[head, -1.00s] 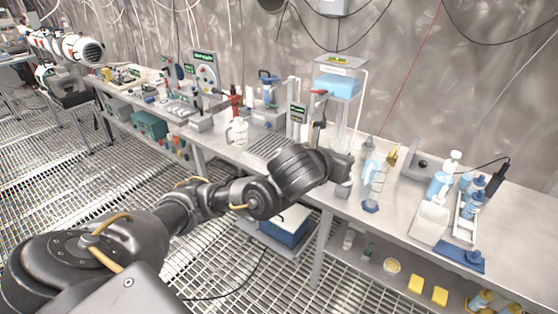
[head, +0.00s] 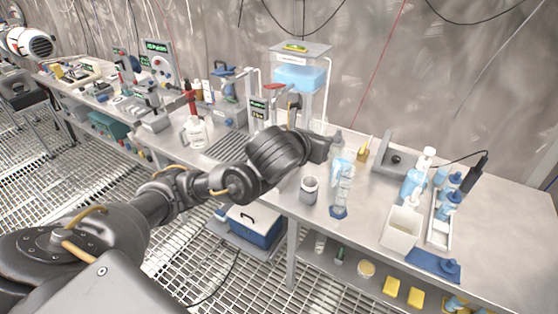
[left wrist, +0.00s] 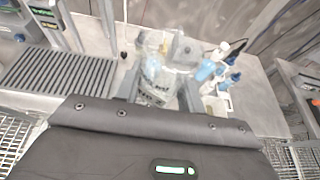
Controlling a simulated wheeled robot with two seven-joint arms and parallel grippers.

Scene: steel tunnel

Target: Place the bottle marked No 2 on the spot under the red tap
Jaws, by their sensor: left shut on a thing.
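My left gripper (head: 331,151) reaches over the bench and is shut on a clear bottle (head: 342,161) with a grey cap. In the left wrist view the bottle (left wrist: 155,88) stands between the fingers, with dark lettering too blurred to read. It looks upright; the head view does not clearly show its base. The red tap (head: 274,88) is a red lever by a green-lit panel, left of and behind my gripper. My arm hides part of the area beneath it. My right gripper is out of view.
A grey cup (head: 309,190) and a measuring cylinder (head: 341,198) with a blue base stand close in front of the bottle. A slotted drain grate (head: 229,147) lies to the left. The far right bench is clear.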

